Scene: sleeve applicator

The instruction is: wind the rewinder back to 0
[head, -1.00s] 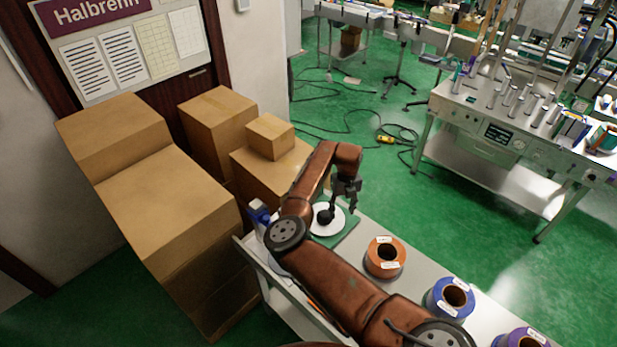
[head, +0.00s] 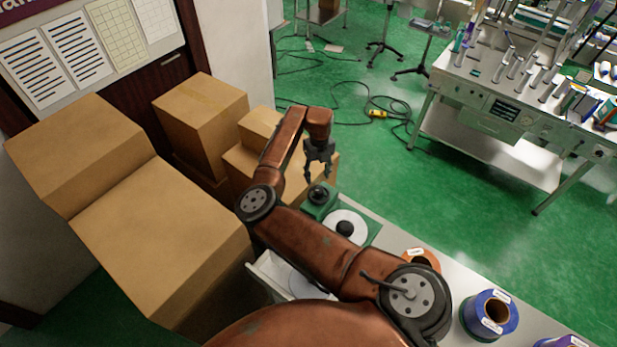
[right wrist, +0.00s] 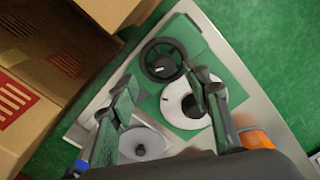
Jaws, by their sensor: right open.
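The rewinder is a green unit (head: 313,210) at the far end of a grey bench, with a dark handwheel (head: 320,194) on it. Beside it is a white disc (head: 358,217) with a black hub. In the right wrist view the handwheel (right wrist: 153,45) is a black spoked ring on green, with the white disc (right wrist: 172,101) just below it. My right gripper (head: 319,174) is open and empty above the handwheel. Its fingers (right wrist: 160,76) spread on either side of the wheel's lower part in the picture, apparently not touching it. Any scale reading is too small to read. My left gripper is not in view.
Cardboard boxes (head: 165,235) are stacked left of the bench. An orange reel (head: 422,257) and a blue reel (head: 490,313) stand on the bench (head: 450,280) nearer me. A pale grey cone-shaped part (right wrist: 143,143) shows below the disc.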

